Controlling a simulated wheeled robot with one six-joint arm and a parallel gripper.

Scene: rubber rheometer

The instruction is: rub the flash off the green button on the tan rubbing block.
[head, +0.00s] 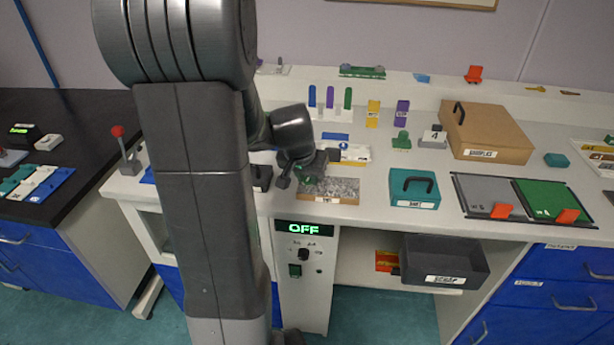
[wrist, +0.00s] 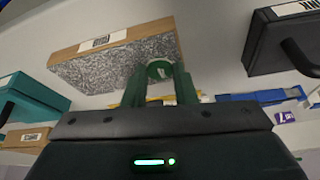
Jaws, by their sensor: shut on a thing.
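The tan rubbing block (head: 335,190) has a speckled grey top and a labelled tan side. It lies on the white bench in the head view and fills the upper left of the wrist view (wrist: 115,60). My gripper (head: 308,178) is at the left part of the block. In the wrist view, its two green fingers (wrist: 160,82) are shut on the green button (wrist: 158,69), a small round piece. The button overlaps the edge of the speckled face there. I cannot tell whether it touches the block. In the head view, my gripper mostly hides the button.
A teal lidded box (head: 413,189) stands right of the block, with grey and green panels (head: 490,195) farther right. Behind are upright coloured strips (head: 330,98) and a tan box (head: 487,133). An "OFF" display (head: 303,229) sits below the bench edge.

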